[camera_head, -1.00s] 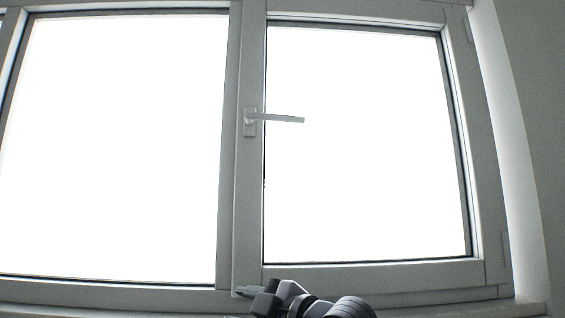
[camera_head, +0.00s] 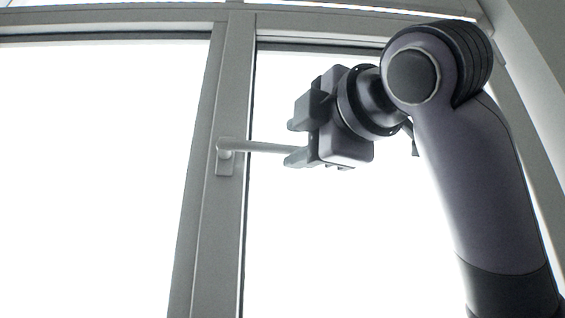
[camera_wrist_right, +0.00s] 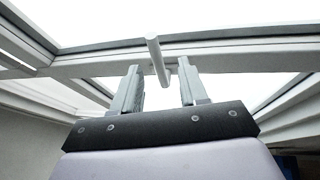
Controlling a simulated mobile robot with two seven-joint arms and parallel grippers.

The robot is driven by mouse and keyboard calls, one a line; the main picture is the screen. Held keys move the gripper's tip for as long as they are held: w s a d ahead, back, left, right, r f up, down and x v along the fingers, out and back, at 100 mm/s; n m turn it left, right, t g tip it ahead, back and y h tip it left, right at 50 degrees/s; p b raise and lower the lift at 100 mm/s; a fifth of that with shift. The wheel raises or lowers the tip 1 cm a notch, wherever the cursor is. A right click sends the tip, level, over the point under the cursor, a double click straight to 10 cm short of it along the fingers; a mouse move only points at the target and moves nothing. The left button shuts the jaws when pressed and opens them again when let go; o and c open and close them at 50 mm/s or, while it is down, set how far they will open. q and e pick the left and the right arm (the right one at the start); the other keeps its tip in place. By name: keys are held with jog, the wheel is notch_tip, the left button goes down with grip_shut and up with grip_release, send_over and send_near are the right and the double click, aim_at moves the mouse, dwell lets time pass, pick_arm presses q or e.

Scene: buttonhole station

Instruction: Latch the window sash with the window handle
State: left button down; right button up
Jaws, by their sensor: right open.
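The window handle (camera_head: 262,147) is light grey and sits on a small plate on the sash's left upright. Its lever points right, about level. The window sash (camera_head: 236,90) looks closed in its frame. My right gripper (camera_head: 292,143) is at the lever's free end, with its fingers pointing left in the head view. In the right wrist view the fingers of my right gripper (camera_wrist_right: 161,80) are apart, and the handle (camera_wrist_right: 158,60) shows between and beyond them. I cannot tell whether a finger touches it. My left gripper is not in view.
A fixed pane with a frame post (camera_head: 197,150) lies left of the sash. The window's top frame (camera_head: 300,20) runs above my arm. The wall reveal (camera_head: 530,90) is at the right. The space left of and below the handle is clear.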

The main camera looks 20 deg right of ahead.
aim_at(282, 147)
jog(key=shift+r, duration=0.2)
jog(key=shift+w+r+p, duration=0.15)
jog(key=shift+w+p, duration=0.15)
jog(key=p+x, duration=0.2)
jog(key=x, duration=0.3)
jog(key=shift+w+a, duration=0.1)
jog(key=shift+w, duration=0.4)
grip_shut()
